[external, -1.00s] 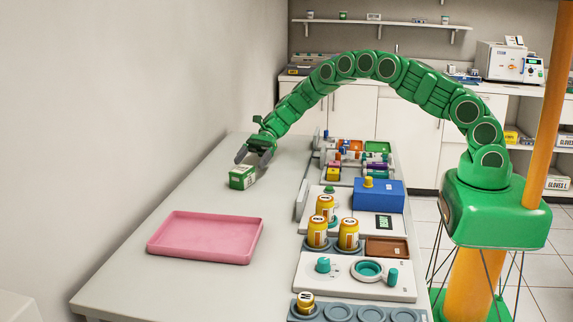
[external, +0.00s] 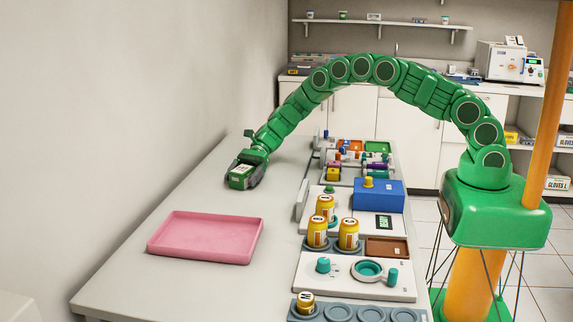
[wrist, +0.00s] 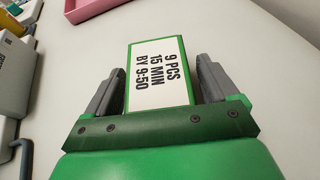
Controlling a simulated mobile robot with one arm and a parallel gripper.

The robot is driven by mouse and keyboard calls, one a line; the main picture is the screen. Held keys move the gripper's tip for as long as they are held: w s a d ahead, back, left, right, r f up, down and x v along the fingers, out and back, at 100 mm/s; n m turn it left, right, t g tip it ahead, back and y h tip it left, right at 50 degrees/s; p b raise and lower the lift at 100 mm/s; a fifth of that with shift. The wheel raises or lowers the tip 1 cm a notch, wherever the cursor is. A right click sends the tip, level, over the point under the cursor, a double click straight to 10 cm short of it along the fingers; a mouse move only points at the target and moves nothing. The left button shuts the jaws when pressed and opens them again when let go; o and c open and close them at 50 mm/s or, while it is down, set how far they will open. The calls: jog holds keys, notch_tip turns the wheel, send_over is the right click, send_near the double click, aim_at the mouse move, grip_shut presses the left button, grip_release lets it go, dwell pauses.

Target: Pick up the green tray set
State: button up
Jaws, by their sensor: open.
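The green tray set (external: 240,176) is a small green box with a white label on top. It stands on the pale table left of the row of equipment. In the wrist view the box (wrist: 160,75) lies between my fingers, its label reading "9 PCS 15 MIN BY 9:50". My gripper (external: 246,180) is open and low at the table, with one finger on each side of the box. In the wrist view my gripper (wrist: 160,88) shows a narrow gap between the box and each finger.
A pink tray (external: 205,237) lies on the table in front of the box. Bottles (external: 317,230), a blue box (external: 379,195) and other equipment line the table's right side. The table is clear between the green box and the pink tray.

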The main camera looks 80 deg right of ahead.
aim_at(239, 171)
jog(key=c, duration=1.2)
jog(key=shift+r, duration=0.45)
notch_tip(239, 171, up, 2)
jog(key=shift+r, duration=0.15)
jog(key=s+r, duration=0.3)
jog(key=s, duration=0.1)
jog(key=s+r, duration=0.3)
jog(key=s, duration=0.2)
jog(key=s+r, duration=0.4)
jog(key=s, duration=0.1)
jog(key=shift+d, duration=0.1)
